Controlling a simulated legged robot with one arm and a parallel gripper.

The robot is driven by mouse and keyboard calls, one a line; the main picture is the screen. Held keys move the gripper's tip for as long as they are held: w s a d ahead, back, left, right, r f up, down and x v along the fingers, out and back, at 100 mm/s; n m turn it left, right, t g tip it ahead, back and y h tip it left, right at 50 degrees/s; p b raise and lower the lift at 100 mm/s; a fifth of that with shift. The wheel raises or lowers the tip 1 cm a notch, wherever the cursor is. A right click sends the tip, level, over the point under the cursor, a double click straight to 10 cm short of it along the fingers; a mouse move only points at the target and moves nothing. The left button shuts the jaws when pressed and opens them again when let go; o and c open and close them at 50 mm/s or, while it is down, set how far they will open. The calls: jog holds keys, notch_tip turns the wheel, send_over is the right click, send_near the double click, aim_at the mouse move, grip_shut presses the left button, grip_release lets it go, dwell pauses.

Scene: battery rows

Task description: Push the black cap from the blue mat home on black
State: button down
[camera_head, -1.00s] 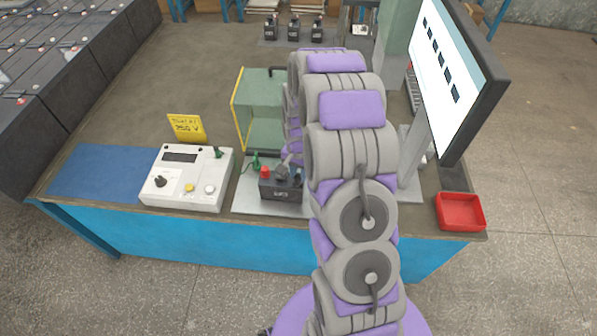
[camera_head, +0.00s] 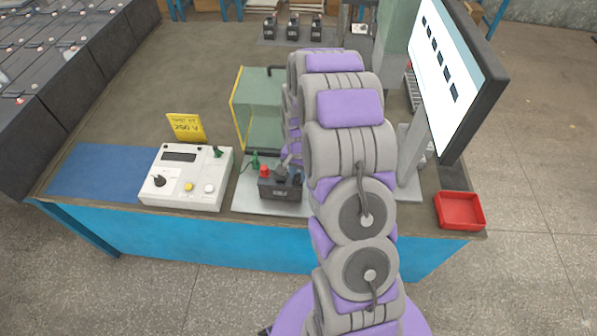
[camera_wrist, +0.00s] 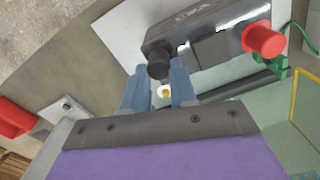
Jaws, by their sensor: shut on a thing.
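The dark battery (camera_head: 280,187) stands on a pale plate on the bench, and it also shows at the top of the wrist view (camera_wrist: 195,25). A red cap (camera_head: 263,172) sits at its left end, large at the right in the wrist view (camera_wrist: 263,39). The black cap (camera_wrist: 158,62) is at the battery's other end, at my fingertips. My gripper (camera_wrist: 160,84) is shut on it, with blue-grey fingers either side. How far the cap is down on its post is hidden. The blue mat (camera_head: 95,170) at the bench's left is bare.
A white tester (camera_head: 185,180) with knobs stands left of the battery, a yellow sign (camera_head: 186,127) behind it. A green clear screen (camera_head: 260,105) is behind the battery. A monitor (camera_head: 450,70) and red tray (camera_head: 459,211) are at the right.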

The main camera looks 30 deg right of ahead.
jog(key=shift+f, duration=0.1)
dwell(0.3)
jog(key=shift+c, duration=1.7)
grip_release()
jog(key=shift+r+p, duration=1.3)
jog(key=shift+r, duration=2.2)
